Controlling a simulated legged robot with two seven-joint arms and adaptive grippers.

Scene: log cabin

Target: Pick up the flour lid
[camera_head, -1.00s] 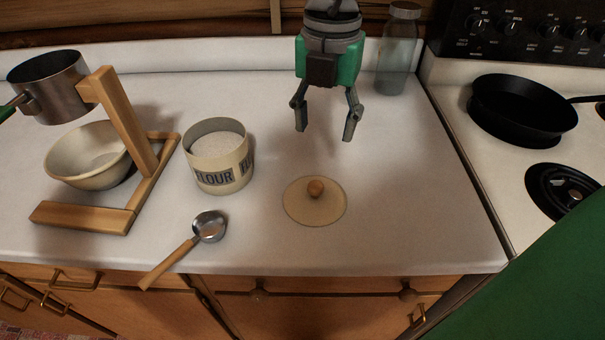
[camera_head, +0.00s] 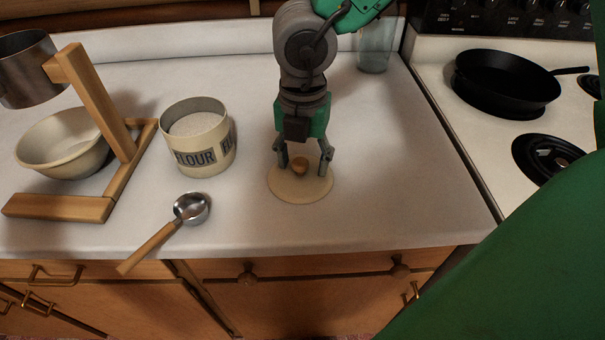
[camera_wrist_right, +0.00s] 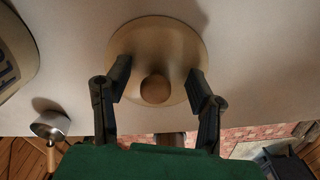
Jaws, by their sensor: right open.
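The flour lid (camera_head: 312,191) is a flat, round, beige disc with a round wooden knob (camera_head: 299,166), lying on the white counter. My right gripper (camera_head: 303,168) is open and points down over the lid, its two fingers on either side of the knob. In the right wrist view, the lid (camera_wrist_right: 172,36) lies below the open fingers, and the knob (camera_wrist_right: 155,89) sits between the fingertips (camera_wrist_right: 158,84), apart from both. The flour canister (camera_head: 197,160) stands open and full of flour to the left of the lid. My left gripper is not in view.
A metal scoop with a wooden handle (camera_head: 152,246) lies front left of the lid. A bowl (camera_head: 40,147) and wooden stand (camera_head: 92,100) with a metal pot (camera_head: 27,75) are at left. A glass jar (camera_head: 374,50) stands behind; a stove with a black pan (camera_head: 503,84) is right.

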